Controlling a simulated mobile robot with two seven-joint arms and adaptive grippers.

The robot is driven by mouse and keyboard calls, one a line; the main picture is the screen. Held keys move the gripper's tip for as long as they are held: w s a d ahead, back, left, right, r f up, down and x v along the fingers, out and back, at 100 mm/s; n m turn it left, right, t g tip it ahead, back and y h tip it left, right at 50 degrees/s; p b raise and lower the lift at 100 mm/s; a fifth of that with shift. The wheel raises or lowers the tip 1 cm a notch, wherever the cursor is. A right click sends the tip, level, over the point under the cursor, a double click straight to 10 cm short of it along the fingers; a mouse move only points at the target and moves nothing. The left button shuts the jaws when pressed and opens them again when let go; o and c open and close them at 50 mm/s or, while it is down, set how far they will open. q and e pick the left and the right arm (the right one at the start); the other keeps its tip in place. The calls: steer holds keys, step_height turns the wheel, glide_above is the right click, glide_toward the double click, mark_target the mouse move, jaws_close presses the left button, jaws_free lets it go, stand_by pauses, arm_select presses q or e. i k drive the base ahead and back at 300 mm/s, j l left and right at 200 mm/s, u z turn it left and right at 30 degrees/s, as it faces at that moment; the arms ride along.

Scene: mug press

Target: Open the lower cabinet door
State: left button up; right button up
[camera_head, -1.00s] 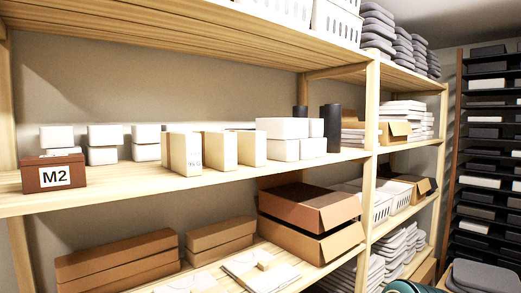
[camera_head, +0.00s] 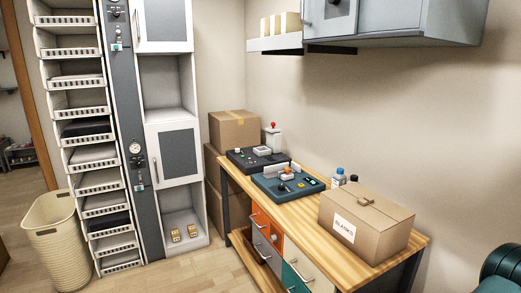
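A tall white cabinet (camera_head: 202,165) stands against the back wall, left of centre. Its lower door (camera_head: 176,154), white-framed with a grey panel, looks shut. A handle (camera_head: 156,170) shows at this door's left edge. An upper door (camera_head: 166,20) of the same look is above, with an open compartment (camera_head: 168,85) between them. Below the lower door is an open compartment holding small gold items (camera_head: 184,233). Neither gripper is in view. A dark teal rounded part at the lower right edge looks like my own arm.
A wooden workbench (camera_head: 262,190) with drawers, two devices (camera_head: 287,183) and a BLANKS box (camera_head: 366,222) stands to the right. A cream bin (camera_head: 57,240) and a rack of trays (camera_head: 93,155) stand left. Wall cupboards (camera_head: 400,20) hang above. Bare floor (camera_head: 180,270) lies in front of the cabinet.

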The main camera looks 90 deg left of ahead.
mark_target(175, 155)
steer(key=u, duration=3.65)
steer(key=i, duration=0.8)
steer(key=i+j+z, duration=0.15)
steer(key=i, duration=0.65)
steer(key=i+j, duration=0.15)
steer(key=i, duration=0.6)
